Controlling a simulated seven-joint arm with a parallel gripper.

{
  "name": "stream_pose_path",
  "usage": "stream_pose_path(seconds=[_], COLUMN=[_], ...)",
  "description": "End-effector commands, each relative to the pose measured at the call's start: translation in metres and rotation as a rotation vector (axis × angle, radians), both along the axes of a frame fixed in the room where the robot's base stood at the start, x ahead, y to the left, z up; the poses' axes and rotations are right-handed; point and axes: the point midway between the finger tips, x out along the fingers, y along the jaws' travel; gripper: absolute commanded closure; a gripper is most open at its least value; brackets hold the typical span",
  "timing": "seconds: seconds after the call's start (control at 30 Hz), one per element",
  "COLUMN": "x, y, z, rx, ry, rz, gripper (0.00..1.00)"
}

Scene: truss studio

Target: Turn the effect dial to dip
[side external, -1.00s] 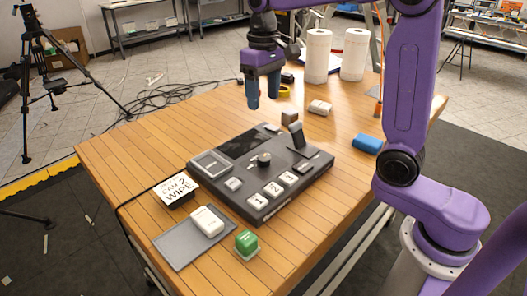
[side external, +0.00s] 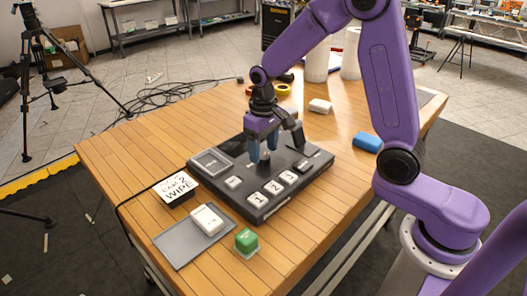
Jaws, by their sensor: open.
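The black switcher console (side external: 222,187) lies on the wooden table, with a small screen at its left corner and white buttons marked 1, 2 and 3 along its front. The round dark effect dial (side external: 264,157) is near the console's middle, mostly hidden by my gripper. My gripper (side external: 263,153) points down over the dial, its blue fingers open and low around or just beside it. I cannot tell whether they touch it. The dial's pointer and the dip mark are too small to read.
A lever (side external: 298,133) stands up on the console close to the right of my gripper. A "CAM 2 WIPE" card (side external: 175,188), a grey tray (side external: 182,246) with a white item, and a green block (side external: 247,241) lie in front. A blue block (side external: 367,142) is at right.

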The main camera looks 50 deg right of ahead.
Motion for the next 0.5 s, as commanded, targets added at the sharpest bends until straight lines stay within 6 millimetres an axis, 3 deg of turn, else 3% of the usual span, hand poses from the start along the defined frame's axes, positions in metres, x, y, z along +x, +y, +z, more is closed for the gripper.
stream_pose_path(seconds=[0.2, 0.47, 0.5], x=[-0.0005, -0.0002, -0.0002], y=[-0.0001, 0.0000, 0.0000], z=[-0.0140, -0.0149, -0.0148], rx=[0.000, 0.000, 0.000], ry=[0.001, -0.001, -0.001], rz=[0.000, 0.000, 0.000], gripper=[0.37, 0.37, 0.43])
